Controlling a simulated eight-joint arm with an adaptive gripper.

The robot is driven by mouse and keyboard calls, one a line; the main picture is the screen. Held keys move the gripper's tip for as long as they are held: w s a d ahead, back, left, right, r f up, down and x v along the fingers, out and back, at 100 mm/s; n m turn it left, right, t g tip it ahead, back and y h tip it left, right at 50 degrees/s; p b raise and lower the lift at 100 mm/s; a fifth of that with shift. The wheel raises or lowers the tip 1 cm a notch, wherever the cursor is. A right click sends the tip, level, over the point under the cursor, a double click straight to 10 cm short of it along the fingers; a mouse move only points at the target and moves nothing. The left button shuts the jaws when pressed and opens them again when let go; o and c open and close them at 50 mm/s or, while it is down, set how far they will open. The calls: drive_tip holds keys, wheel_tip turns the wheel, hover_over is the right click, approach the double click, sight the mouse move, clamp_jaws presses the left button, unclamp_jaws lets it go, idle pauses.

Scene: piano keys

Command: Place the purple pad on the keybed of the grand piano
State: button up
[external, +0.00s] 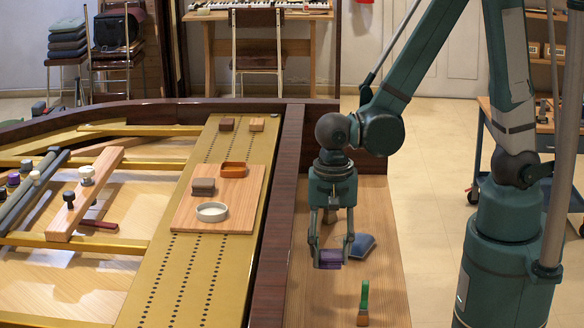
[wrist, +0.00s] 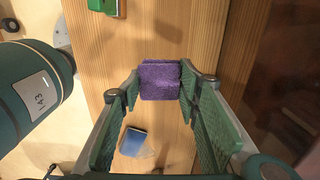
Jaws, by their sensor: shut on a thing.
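The purple pad (external: 330,258) is a small block held between my gripper's fingers. My gripper (external: 331,262) points down and is shut on it, over the wooden keybed (external: 385,285) of the grand piano. In the wrist view the pad (wrist: 160,80) sits between the two green fingertips (wrist: 159,88), with the wooden board (wrist: 200,35) behind it. I cannot tell whether the pad touches the keybed or is slightly above it.
A dark rim (external: 272,270) borders the keybed on the left.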

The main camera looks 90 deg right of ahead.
drive_tip(key=b, duration=0.2)
hover_over(329, 300)
drive_tip(key=shift+a+f, duration=0.1)
drive_tip(key=shift+f, duration=2.8)
drive_tip(key=shift+f+b, duration=0.65)
drive_tip(key=shift+f, duration=1.45)
drive_tip(key=shift+f, duration=0.1)
drive_tip(key=o, duration=0.4)
drive_tip(key=shift+f, duration=0.1)
drive_tip(key=o, duration=0.4)
drive_tip(key=shift+r, duration=0.3)
